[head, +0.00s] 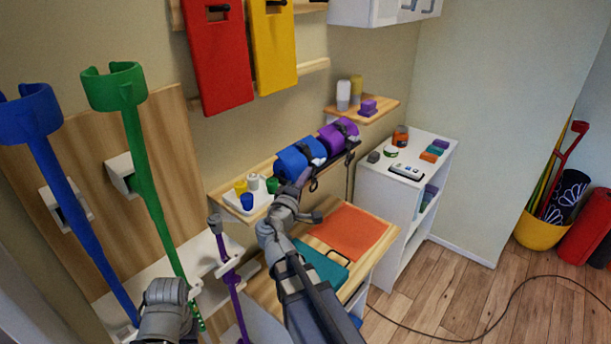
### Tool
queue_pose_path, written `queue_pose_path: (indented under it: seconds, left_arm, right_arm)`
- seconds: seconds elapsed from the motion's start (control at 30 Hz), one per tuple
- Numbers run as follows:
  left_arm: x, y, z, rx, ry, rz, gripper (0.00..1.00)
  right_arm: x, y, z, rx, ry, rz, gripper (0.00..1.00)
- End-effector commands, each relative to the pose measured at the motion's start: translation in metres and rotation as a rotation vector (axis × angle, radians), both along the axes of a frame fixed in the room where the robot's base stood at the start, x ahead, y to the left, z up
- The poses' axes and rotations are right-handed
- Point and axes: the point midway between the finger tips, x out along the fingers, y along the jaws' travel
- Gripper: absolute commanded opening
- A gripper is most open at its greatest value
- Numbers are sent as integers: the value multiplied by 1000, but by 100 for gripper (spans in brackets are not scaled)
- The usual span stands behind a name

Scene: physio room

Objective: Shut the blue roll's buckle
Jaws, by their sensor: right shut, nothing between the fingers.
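The blue roll (297,160) lies on the wooden wall shelf, with dark straps around it. A dark buckle or strap end hangs at its front right, too small to tell whether it is fastened. My right gripper (302,182) is shut and empty, just in front of and below the blue roll; whether it touches the roll or strap cannot be told. It hides part of the roll's lower front. A grey link of my left arm shows at the bottom left; its gripper fingers are not visible.
A purple roll (338,137) lies right beside the blue one. A white tray (236,204) with small coloured cups stands left on the shelf. Below is a wooden table with an orange mat (350,232) and a teal item (320,262). Blue and green crutches (150,190) stand left.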

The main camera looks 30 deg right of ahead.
Motion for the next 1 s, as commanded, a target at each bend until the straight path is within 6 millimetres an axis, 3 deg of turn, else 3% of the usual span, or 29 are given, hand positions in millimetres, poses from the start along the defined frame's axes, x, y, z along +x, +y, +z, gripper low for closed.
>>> queue_pose_path:
  seconds: [0.2,0.4,1.0]
  left_arm:
    - [0,0,3,0,0,0,50]
    - [0,0,4,0,0,0,50]
    - [0,0,3,0,0,0,50]
  right_arm:
    - [29,-30,3,0,1,-2,0]
    - [43,-47,4,0,0,-1,0]
    - [46,-53,4,3,-7,0,0]
